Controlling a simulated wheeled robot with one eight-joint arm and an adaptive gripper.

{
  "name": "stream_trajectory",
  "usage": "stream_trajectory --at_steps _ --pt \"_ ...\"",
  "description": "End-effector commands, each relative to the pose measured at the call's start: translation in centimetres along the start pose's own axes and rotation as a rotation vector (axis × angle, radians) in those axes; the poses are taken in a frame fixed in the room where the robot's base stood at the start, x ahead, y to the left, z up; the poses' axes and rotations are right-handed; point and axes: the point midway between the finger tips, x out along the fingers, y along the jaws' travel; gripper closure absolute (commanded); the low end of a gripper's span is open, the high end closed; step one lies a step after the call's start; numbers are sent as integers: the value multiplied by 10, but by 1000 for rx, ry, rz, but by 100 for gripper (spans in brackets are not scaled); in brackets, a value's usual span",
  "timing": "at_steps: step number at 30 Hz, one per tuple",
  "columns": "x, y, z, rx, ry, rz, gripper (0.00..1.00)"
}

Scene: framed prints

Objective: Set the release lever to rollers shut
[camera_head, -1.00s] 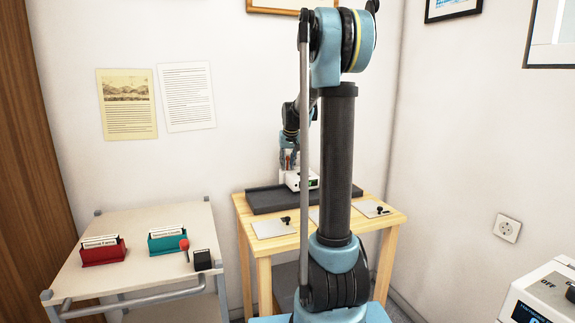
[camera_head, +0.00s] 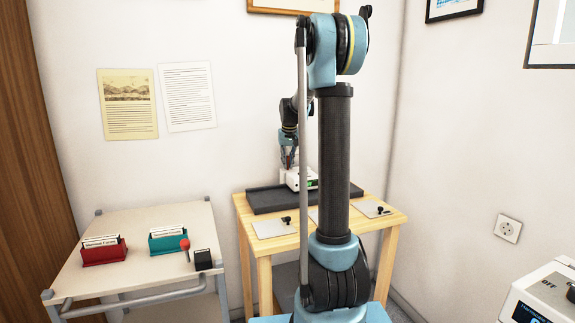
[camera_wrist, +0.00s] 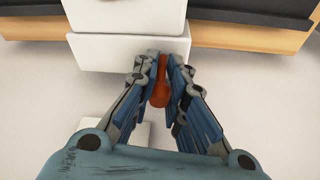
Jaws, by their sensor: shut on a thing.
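The release lever (camera_wrist: 160,84) is an orange-red handle with a rounded end, at the front of a white device (camera_wrist: 118,50) in the wrist view. My gripper (camera_wrist: 161,72) has its two fingers closed on either side of this lever, gripping it. In the head view my gripper (camera_head: 288,160) is at the white device (camera_head: 293,181), which shows a small green display and stands on a dark tray. The lever cannot be made out there. Any marking for its positions is not readable.
The dark tray (camera_head: 265,202) lies at the back of a wooden table (camera_head: 244,226); plates with small black knobs lie in front. A cart (camera_head: 100,222) at left bears a red card box (camera_head: 103,255), a teal card box (camera_head: 166,245) and a red-knobbed item (camera_head: 184,245).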

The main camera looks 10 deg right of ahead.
Motion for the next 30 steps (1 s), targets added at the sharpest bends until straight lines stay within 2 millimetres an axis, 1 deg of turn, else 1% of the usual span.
stream_trajectory --at_steps 3,4,7,17,20,23,26,30 --pt "0 0 0 0 1 0 100" --pt "0 0 -1 0 1 0 87" --pt "0 0 -1 0 2 0 64" --pt "-1 0 0 0 2 0 64" --pt "-5 0 0 0 2 0 64" --pt "-15 0 -1 0 2 0 64" --pt "-32 0 0 0 1 0 64" --pt "-59 0 0 0 1 0 64"
